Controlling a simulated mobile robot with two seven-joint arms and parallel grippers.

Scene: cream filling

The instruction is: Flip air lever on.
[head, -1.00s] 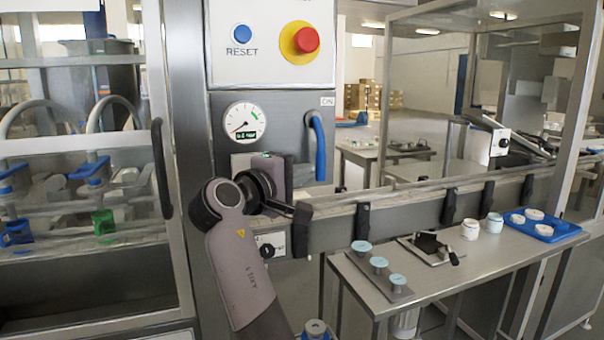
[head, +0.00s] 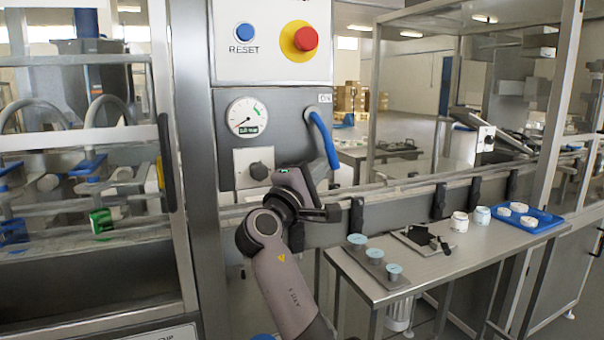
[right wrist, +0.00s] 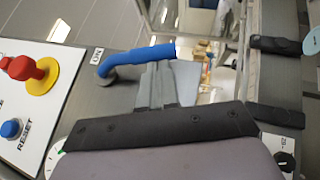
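The air lever (head: 323,138) is a blue handle on the grey machine panel, with an ON label (head: 325,98) above its pivot. It hangs down, tilted to the lower right. In the right wrist view the lever (right wrist: 140,60) lies across the top middle. My right gripper (head: 310,172) is just left of the lever's lower end. In the right wrist view its grey fingers (right wrist: 165,84) are close together at the middle of the palm, right beside the lever; touching cannot be told for sure. Nothing shows between them. My left gripper is not in view.
A pressure gauge (head: 247,116) and a black knob (head: 260,171) are left of the lever. Above are the blue RESET button (head: 244,32) and the red emergency button (head: 305,38). A conveyor rail and a steel table (head: 440,262) with cups and a blue tray (head: 545,224) lie to the right.

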